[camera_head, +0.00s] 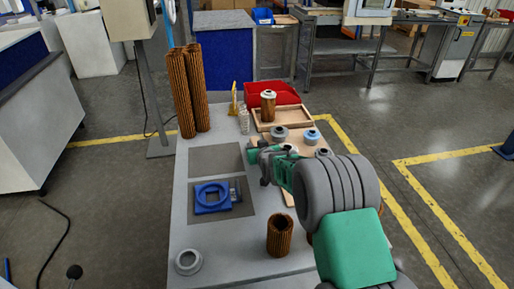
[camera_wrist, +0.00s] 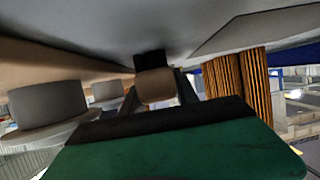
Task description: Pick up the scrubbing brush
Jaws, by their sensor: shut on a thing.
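The scrubbing brush (camera_wrist: 155,88) shows in the wrist view as a small tan block with a dark part on its table side. My gripper (camera_wrist: 158,98) is shut on the tan block, one dark finger on each side. The grey tabletop lies close beyond the dark part; I cannot tell whether the brush touches it. In the head view my gripper (camera_head: 262,164) is low over the middle of the table, beside the dark grey mat, and I cannot make out the brush there.
Tall brown filter cartridges (camera_head: 187,92) stand at the back left. A blue ring fixture (camera_head: 212,197), a short cartridge (camera_head: 279,237) and a grey flange (camera_head: 188,262) are nearer. Grey and blue caps (camera_head: 312,136), a wooden tray with a capped cartridge and a red bin (camera_head: 272,94) lie behind.

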